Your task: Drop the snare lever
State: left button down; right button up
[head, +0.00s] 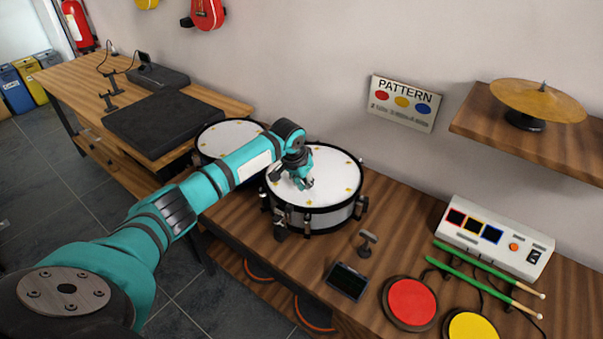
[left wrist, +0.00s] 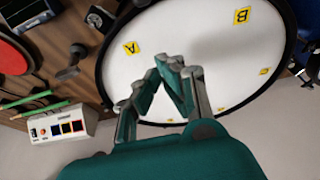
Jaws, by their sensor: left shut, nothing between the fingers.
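The snare drum (head: 335,178) stands on the wooden bench with its white head facing up; that head (left wrist: 215,50) fills much of the left wrist view. A dark fitting (head: 281,230), which looks like the snare lever's mount, sits on the drum's near side. A grey fitting at the rim (left wrist: 97,20) shows in the left wrist view; the lever's exact position is too small to tell. My left gripper (head: 305,184) is over the drum head, fingertips together and empty (left wrist: 178,68). Whether it touches the head is unclear. My right gripper is out of view.
A second drum (head: 225,135) stands behind my left arm. A small stand (head: 367,241), a dark display (head: 347,281), red pad (head: 410,302), yellow pad (head: 472,326), green sticks (head: 485,277) and a white control box (head: 495,237) occupy the bench to the right.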

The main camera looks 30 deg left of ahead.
aim_at(301, 200)
pick_arm(q)
jog(key=shift+w+f, duration=0.25)
jog(key=shift+f, duration=0.45)
jog(key=shift+s+f+p, duration=0.15)
jog(key=shift+p, duration=0.2)
jog(key=s+p, duration=0.1)
jog(key=s, duration=0.2)
jog(key=shift+a, duration=0.15)
jog(key=shift+s+p, duration=0.3)
jog(key=shift+p, duration=0.05)
jog(key=shift+s+p, duration=0.2)
jog(key=shift+p, duration=0.3)
jog(key=shift+s, duration=0.1)
